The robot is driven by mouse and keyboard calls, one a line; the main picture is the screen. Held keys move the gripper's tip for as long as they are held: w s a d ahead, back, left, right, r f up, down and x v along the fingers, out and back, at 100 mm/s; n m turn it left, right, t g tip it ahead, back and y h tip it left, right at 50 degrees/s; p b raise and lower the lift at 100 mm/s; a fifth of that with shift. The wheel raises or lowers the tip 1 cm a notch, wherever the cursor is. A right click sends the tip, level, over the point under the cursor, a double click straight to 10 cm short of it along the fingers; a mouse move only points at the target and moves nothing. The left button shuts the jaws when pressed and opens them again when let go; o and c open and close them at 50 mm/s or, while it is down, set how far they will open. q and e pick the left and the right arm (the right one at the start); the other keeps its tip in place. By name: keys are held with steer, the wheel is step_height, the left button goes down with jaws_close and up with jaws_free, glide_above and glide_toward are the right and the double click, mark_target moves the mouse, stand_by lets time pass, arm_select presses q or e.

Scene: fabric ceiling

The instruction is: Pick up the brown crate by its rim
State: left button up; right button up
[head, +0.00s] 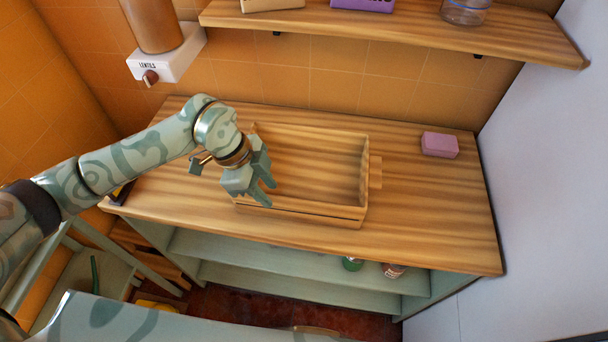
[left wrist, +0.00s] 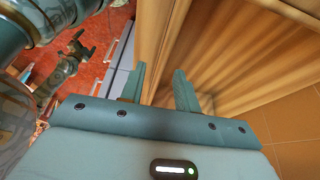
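The brown crate (head: 325,216) is an open, empty-looking wooden box on the wooden counter. It has a handle block on its right end. My left gripper (head: 268,195) is at the crate's left front, over the front wall. In the left wrist view the two fingers (left wrist: 159,88) are apart, with a crate wall (left wrist: 163,40) showing beyond and between them. I cannot tell whether the fingers touch the rim. The crate's left end is partly hidden by my gripper. What may be my right gripper (left wrist: 76,47) shows small in the left wrist view; its fingers are unclear.
A pink block (head: 440,145) lies on the counter (head: 430,215) at the back right. A shelf (head: 400,35) hangs above the back, and a lentils dispenser (head: 165,55) is on the wall at left. A white wall bounds the right.

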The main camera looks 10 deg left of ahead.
arm_select(q)
steer(key=x, duration=0.6)
steer(key=shift+w+d+f, duration=0.1)
steer(key=shift+w+d, duration=0.05)
steer(key=shift+d, duration=0.15)
steer(key=shift+c, duration=0.3)
jaws_close()
